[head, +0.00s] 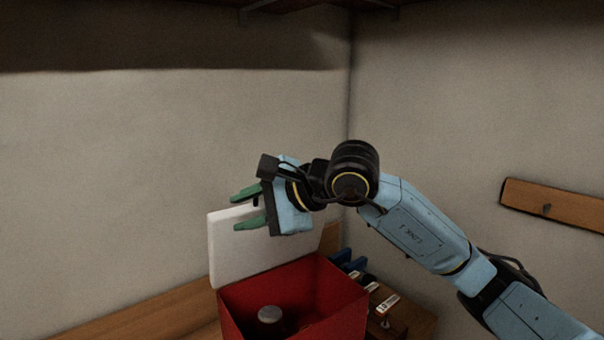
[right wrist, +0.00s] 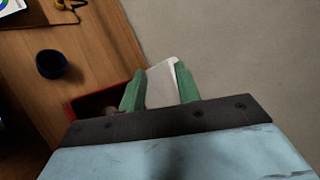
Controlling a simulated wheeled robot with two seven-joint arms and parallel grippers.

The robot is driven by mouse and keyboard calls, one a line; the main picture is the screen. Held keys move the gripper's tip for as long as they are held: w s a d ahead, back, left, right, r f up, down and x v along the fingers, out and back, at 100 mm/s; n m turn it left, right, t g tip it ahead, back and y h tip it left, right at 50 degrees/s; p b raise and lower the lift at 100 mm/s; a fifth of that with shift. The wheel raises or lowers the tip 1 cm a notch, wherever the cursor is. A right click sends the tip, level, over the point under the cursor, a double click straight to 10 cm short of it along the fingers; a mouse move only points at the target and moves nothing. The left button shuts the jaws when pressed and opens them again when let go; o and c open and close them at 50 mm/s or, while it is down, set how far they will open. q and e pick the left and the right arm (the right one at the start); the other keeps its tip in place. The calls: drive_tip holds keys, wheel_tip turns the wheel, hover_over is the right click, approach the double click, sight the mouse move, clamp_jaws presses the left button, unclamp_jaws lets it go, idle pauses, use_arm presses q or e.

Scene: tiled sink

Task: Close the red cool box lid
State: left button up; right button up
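The red cool box (head: 345,303) stands open on the wooden surface at the bottom middle of the head view. Its white lid (head: 228,252) is raised upright at the back left. A grey round-topped item (head: 270,316) is inside the box. My right gripper (head: 240,208) is at the lid's upper part, its two green fingers apart. In the right wrist view the white lid (right wrist: 161,84) shows between the open fingers (right wrist: 158,90), and part of the red box (right wrist: 92,104) shows beside them. I cannot tell whether the fingers touch the lid. My left gripper is not in view.
A wooden counter (head: 150,318) runs along the wall. Blue items (head: 347,262) and small packets (head: 388,303) lie right of the box. A dark blue bowl (right wrist: 51,64) sits on the wood in the right wrist view. A wooden rail (head: 555,204) is on the right wall.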

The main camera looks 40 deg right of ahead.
drive_tip(key=w+d+r+m+t+h, duration=0.1)
drive_tip(key=d+r+h, duration=0.3)
drive_tip(key=d+h, duration=0.55)
drive_tip(key=w+f+y, duration=0.1)
drive_tip(key=w+f, duration=0.1)
drive_tip(key=w, duration=0.1)
drive_tip(key=w+d+f, duration=0.1)
drive_tip(key=w+f, duration=0.1)
drive_tip(key=w, duration=0.1)
drive_tip(key=w+d+f+y+b, duration=0.1)
drive_tip(key=w+f, duration=0.1)
drive_tip(key=w, duration=0.1)
drive_tip(key=shift+d+y, duration=0.1)
drive_tip(key=shift+y, duration=0.25)
drive_tip(key=shift+w, duration=0.1)
drive_tip(key=shift+f, duration=0.3)
clamp_jaws()
